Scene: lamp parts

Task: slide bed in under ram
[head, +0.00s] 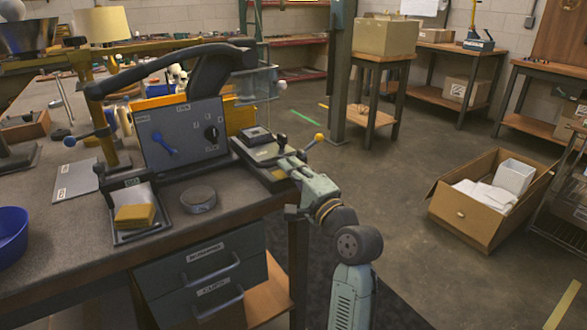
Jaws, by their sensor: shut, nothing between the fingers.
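The bed looks to be the flat grey slab (262,152) on the bench's right corner, just right of a grey control panel (180,136). A small dark block (255,136) sits on its back part. A black-knobbed lever (281,143) and a yellow-balled lever (318,138) stand up near its right end. My gripper (291,166) is at the bed's right end, its fingers looking closed with nothing visible between them. I cannot tell whether it touches the bed. The ram is not clearly seen; the panel and a thick black curved handle (215,72) hide the area behind.
A clear-walled case (262,84) stands behind the bed. An open carton (490,200) is on the floor at right, with clear floor between.

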